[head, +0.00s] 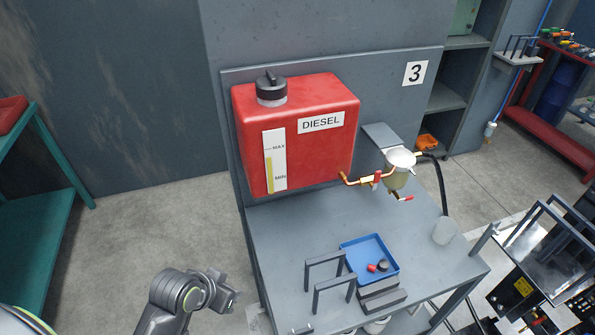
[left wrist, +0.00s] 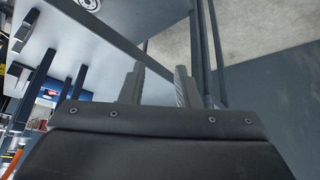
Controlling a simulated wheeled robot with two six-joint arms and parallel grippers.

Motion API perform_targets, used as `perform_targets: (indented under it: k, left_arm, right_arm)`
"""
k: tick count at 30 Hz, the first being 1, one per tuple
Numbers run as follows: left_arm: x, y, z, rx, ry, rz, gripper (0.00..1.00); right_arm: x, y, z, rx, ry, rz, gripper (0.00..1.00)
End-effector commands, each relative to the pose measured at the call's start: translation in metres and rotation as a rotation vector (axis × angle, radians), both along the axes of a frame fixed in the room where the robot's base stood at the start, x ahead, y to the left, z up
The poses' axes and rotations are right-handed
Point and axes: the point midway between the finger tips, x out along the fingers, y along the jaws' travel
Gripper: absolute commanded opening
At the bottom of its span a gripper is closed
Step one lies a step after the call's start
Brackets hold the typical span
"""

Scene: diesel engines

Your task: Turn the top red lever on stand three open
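Stand three, a grey metal bench marked by a "3" sign (head: 415,72), carries a red diesel tank (head: 310,150). A copper pipe (head: 355,181) runs from the tank to a filter with a pale top (head: 400,158). The top red lever (head: 377,177) sits on this pipe. A second red lever (head: 405,198) is lower, under the filter bowl. My left gripper (head: 230,294) is low, left of the bench's front part, well away from both levers. In the left wrist view its two fingers (left wrist: 158,84) are apart with nothing between them. My right gripper is not in view.
A blue tray (head: 351,247) with small red and black parts lies on the bench beside dark metal brackets (head: 333,283). A clear cup (head: 444,231) stands at the bench's right under a black hose (head: 441,185). A green table (head: 40,210) is far left; floor between is clear.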

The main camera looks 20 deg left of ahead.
Motion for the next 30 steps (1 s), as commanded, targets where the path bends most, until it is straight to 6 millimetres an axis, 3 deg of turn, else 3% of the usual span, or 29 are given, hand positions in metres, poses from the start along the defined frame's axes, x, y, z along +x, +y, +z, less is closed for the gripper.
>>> perform_targets:
  k: [1, 9, 12, 16, 22, 30]
  left_arm:
    - [0.024, -0.013, 0.026, -0.03, -0.062, -0.069, 0.29]
    - [0.118, -0.078, 0.134, -0.184, -0.331, -0.424, 0.29]
    - [0.145, -0.1, 0.176, -0.235, -0.426, -0.547, 0.29]
    - [0.166, -0.119, 0.222, -0.283, -0.521, -0.665, 0.29]
    - [0.178, -0.133, 0.257, -0.322, -0.59, -0.75, 0.29]
    - [0.186, -0.145, 0.259, -0.334, -0.6, -0.759, 0.29]
  right_arm:
    - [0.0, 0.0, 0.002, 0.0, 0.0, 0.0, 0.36]
    - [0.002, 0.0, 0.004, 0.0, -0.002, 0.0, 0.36]
    - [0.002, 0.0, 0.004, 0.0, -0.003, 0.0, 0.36]
    - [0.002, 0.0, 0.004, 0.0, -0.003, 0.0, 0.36]
    - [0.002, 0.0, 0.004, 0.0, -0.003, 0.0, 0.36]
    - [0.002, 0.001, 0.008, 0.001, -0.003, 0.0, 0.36]
